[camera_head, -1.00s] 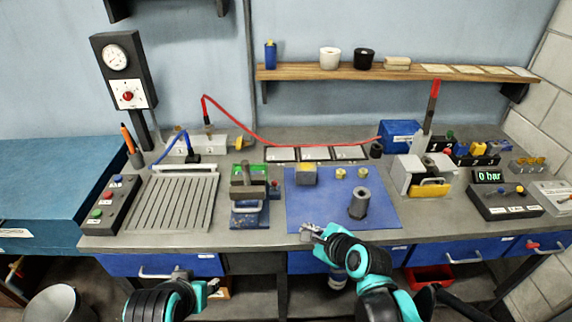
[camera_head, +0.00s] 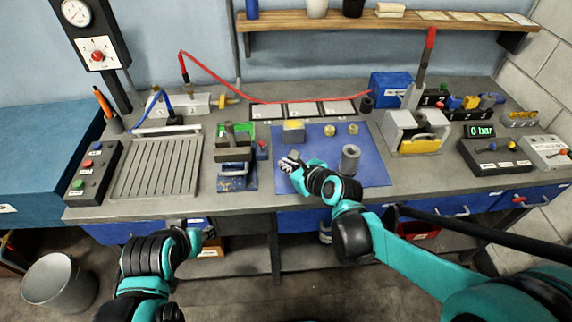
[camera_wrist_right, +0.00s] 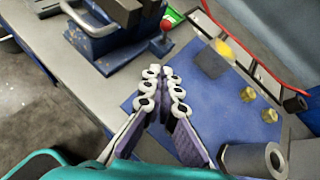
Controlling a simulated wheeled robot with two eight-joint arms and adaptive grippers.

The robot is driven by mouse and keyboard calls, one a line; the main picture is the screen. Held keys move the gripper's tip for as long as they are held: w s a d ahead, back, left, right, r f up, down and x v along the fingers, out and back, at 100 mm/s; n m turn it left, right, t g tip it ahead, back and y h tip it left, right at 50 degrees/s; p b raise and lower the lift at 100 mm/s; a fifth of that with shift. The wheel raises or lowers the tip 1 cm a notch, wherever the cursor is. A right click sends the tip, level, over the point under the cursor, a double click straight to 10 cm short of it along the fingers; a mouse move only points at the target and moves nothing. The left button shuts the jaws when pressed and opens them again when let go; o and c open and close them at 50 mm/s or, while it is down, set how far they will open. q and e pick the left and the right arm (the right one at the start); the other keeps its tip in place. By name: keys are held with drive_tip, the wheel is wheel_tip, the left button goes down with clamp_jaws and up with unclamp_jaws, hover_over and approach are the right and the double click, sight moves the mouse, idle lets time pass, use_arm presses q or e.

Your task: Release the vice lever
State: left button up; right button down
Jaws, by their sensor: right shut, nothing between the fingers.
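A blue-based vice with dark jaws (camera_head: 235,150) stands on the bench left of the blue mat, with a green patch behind it. A small red-knobbed lever (camera_head: 262,144) sits at its right side; the red ball knob also shows in the right wrist view (camera_wrist_right: 166,26) beside the vice (camera_wrist_right: 105,35). My right gripper (camera_head: 287,163) is shut and empty over the mat's left edge, to the right of and nearer than the knob, apart from it. My left gripper (camera_head: 208,234) is low in front of the bench edge; its fingers are too unclear to read.
The blue mat (camera_head: 375,165) bears a yellow-topped block (camera_head: 294,132), a grey cylinder (camera_head: 349,160) and small brass pieces (camera_head: 330,130). A slotted plate (camera_head: 155,168) lies left of the vice. A grey-and-yellow device with a red-handled lever (camera_head: 430,50) stands at the right.

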drive_tip(key=b+x, duration=0.2)
drive_tip(key=x, duration=0.4)
drive_tip(key=shift+f, duration=0.25)
drive_tip(key=w, duration=0.1)
drive_tip(key=w+a, duration=0.1)
drive_tip(key=w+a+b, duration=0.1)
drive_tip(key=shift+r, duration=0.3)
drive_tip(key=shift+w+a+r, duration=0.25)
drive_tip(key=shift+w, duration=0.2)
drive_tip(key=shift+d+r, duration=0.1)
drive_tip(key=shift+d, duration=0.05)
